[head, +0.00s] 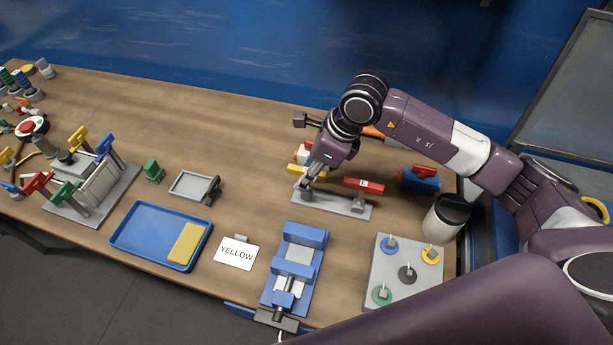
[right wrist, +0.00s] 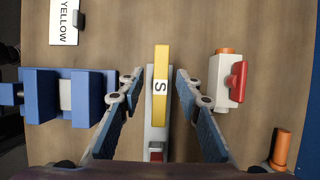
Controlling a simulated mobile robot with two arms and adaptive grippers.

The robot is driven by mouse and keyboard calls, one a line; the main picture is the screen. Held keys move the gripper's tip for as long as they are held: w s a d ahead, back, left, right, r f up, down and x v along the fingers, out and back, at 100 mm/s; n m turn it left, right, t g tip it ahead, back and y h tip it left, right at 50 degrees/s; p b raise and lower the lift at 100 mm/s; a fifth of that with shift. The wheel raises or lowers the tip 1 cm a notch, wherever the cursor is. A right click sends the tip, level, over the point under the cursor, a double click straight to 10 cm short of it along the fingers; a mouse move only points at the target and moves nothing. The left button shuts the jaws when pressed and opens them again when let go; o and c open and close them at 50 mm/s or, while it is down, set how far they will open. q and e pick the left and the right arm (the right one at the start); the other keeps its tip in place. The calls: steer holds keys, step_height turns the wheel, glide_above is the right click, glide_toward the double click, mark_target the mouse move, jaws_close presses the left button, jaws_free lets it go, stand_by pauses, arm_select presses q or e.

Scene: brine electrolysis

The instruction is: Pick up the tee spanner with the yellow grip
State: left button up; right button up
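The tee spanner with the yellow grip (head: 294,169) lies on a grey rack (head: 330,206), left of a spanner with a red grip (head: 363,186). In the right wrist view the yellow grip (right wrist: 161,75), marked S, runs lengthwise between my right fingers. My right gripper (head: 304,186) is over the left end of the rack and partly covers the yellow spanner in the head view. Its fingers (right wrist: 158,78) are apart, with visible space on both sides of the grip. Whether the fingertips are level with the grip is hard to tell. My left gripper is not in view.
A white valve with a red handle (right wrist: 236,82) sits close beside the fingers. A blue vise (head: 305,236), a YELLOW card (head: 236,252) and a blue tray (head: 150,225) stand in front. A grey peg board (head: 388,302) and a dark-topped canister (head: 441,222) are to the right.

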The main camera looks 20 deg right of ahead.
jaws_close()
steer(key=shift+r, duration=0.15)
